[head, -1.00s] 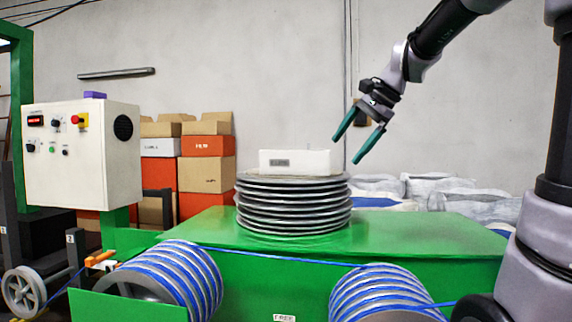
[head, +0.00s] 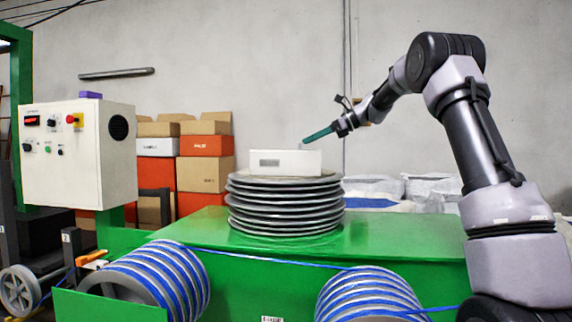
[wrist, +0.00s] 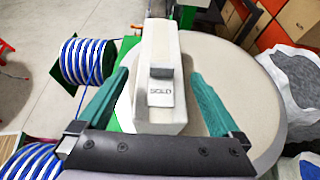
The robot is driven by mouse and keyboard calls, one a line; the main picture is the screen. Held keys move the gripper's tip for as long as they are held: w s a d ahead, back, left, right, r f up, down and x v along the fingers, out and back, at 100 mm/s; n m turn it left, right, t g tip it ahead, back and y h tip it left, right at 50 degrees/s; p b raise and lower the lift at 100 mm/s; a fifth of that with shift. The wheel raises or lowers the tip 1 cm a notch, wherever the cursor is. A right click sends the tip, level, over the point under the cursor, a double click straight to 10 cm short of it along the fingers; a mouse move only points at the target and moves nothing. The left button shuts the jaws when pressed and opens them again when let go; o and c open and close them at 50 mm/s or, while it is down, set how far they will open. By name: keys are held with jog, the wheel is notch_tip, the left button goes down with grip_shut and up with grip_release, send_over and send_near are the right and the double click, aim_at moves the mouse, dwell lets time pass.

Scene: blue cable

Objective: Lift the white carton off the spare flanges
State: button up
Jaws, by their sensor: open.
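The white carton (head: 285,162) lies on top of the stack of grey spare flanges (head: 285,205), which stands on the green machine top. In the head view my gripper (head: 318,135) is just above the carton's right end, and its fingers overlap edge-on. In the wrist view the carton (wrist: 160,75) lies lengthwise between the two teal fingers of my gripper (wrist: 158,108). The fingers are open, with a gap on each side of the carton. The top flange (wrist: 225,75) shows as a pale disc beneath. Whether the fingertips are level with the carton is unclear.
The green machine top (head: 400,238) is clear right of the stack. Spools with blue cable (head: 160,280) sit in front. A control box (head: 78,150) stands at left. Stacked cardboard boxes (head: 205,165) and wrapped sacks (head: 430,187) are behind.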

aim_at(286, 162)
jog(key=x, duration=0.7)
jog(key=shift+w+a+f, duration=0.1)
jog(key=shift+a, duration=0.15)
grip_shut()
